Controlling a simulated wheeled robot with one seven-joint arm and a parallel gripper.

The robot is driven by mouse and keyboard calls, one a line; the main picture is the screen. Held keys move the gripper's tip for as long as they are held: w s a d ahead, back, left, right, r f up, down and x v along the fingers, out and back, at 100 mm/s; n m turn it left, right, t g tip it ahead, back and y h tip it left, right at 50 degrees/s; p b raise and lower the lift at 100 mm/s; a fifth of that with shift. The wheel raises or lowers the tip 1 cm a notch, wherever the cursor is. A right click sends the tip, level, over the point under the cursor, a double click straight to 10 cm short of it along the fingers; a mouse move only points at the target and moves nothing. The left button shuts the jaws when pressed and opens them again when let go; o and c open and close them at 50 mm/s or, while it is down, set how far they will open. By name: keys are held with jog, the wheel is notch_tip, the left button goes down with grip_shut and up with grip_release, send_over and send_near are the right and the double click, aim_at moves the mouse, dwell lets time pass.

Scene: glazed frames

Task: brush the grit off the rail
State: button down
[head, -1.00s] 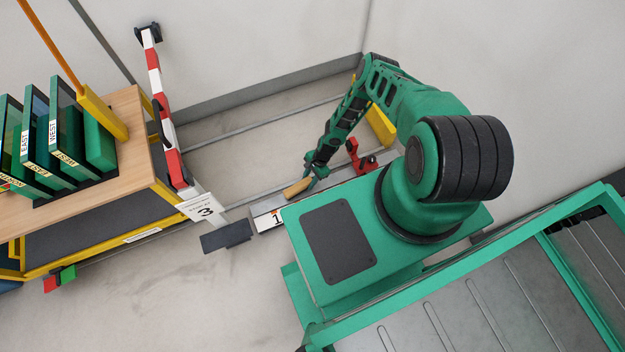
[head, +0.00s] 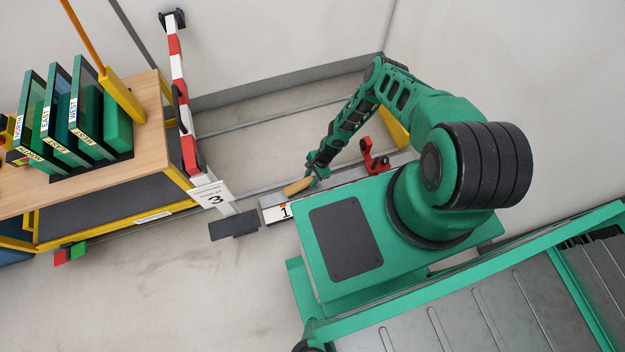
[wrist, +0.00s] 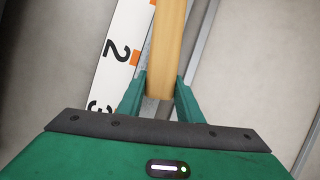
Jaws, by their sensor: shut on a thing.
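My gripper (head: 316,174) is shut on a brush with a pale wooden handle (head: 298,187). In the wrist view the handle (wrist: 168,45) runs away from me between the two green fingers of my gripper (wrist: 160,90). The bristles are hidden; I cannot tell whether they touch the rail. The grey rail (head: 345,188) lies low in front of my arm, with a "1" at its near left end. In the wrist view a white strip (wrist: 118,48) with numbers and orange marks runs left of the handle. Speckled grey shows between them; I cannot make out separate grit.
A wooden-topped table (head: 150,150) with several green panels is at far left. A red bracket (head: 372,158) stands near the rail. Open floor lies at front left.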

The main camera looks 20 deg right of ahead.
jog(key=shift+a, duration=1.35)
jog(key=shift+s+f, duration=0.15)
jog(key=shift+s, duration=0.45)
jog(key=shift+d+f, duration=0.2)
jog(key=shift+d, duration=2.45)
jog(key=shift+d+f, duration=0.2)
jog(key=shift+d, duration=2.45)
jog(key=shift+d+r, duration=0.1)
jog(key=shift+d, duration=1.7)
jog(key=shift+w, duration=0.6)
jog(key=shift+s+a, duration=0.1)
jog(key=shift+a, duration=7)
jog(key=shift+s+d, duration=0.1)
jog(key=shift+s, duration=0.55)
jog(key=shift+w+d, duration=0.1)
jog(key=shift+d, duration=3.5)
